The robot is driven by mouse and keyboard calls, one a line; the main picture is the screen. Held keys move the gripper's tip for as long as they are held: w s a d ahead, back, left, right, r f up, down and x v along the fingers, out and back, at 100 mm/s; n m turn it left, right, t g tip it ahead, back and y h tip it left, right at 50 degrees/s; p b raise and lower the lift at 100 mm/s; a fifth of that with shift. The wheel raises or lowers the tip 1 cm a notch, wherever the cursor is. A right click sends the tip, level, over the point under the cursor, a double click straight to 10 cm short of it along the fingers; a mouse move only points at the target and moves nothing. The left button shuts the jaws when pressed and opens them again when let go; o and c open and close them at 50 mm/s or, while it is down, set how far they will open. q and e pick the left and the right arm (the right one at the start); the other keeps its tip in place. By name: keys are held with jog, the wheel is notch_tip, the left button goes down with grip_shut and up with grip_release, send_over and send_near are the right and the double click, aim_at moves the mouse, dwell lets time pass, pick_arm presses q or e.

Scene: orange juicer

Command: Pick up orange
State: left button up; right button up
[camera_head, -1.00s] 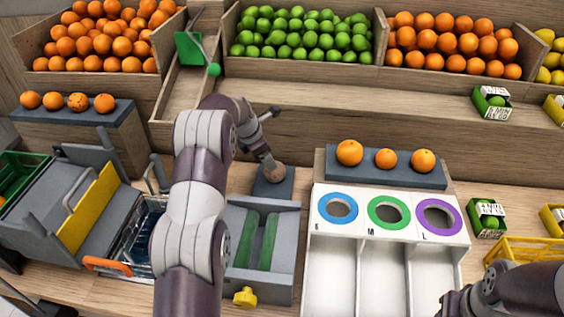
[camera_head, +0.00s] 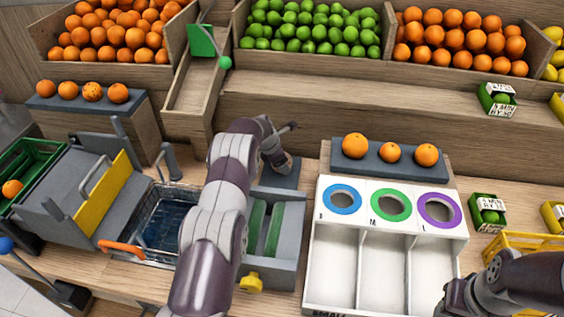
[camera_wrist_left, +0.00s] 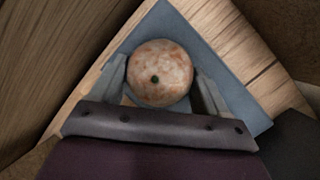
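A pale, blotchy orange (camera_wrist_left: 160,72) with a dark green stem spot sits in the left wrist view, over a small blue-grey pad (camera_wrist_left: 238,97). My left gripper (camera_wrist_left: 162,78) has one finger on each side of it; I cannot tell whether both fingers press on it. In the head view my left gripper (camera_head: 287,165) is low over the same pad (camera_head: 292,176), and the hand mostly hides the fruit. My right gripper (camera_head: 448,302) is at the lower right, dark and partly cut off; its finger opening is not clear.
A white sorter (camera_head: 385,245) with blue, green and purple rings stands right of my left arm. Oranges (camera_head: 390,152) sit on a grey block behind it. A wire basket (camera_head: 165,225) and yellow-panelled machine (camera_head: 100,195) are at left. A wooden shelf rises behind.

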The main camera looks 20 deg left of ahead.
pick_arm(q)
jog(key=shift+r, duration=0.1)
notch_tip(320, 180, up, 10)
jog(key=shift+f+b, duration=0.2)
jog(key=shift+b, duration=0.85)
jog(key=shift+r, duration=0.2)
jog(key=shift+s+r, duration=0.1)
jog(key=shift+s, duration=0.15)
jog(key=s+d+r+b, duration=0.1)
jog(key=s+d+r, duration=0.1)
jog(key=s, duration=1.2)
jog(key=s+d+r+b, duration=0.1)
jog(key=s+d, duration=0.4)
jog(key=s, duration=0.9)
jog(key=shift+s+r+b, duration=0.15)
jog(key=shift+r+b, duration=0.2)
jog(key=shift+r, duration=0.3)
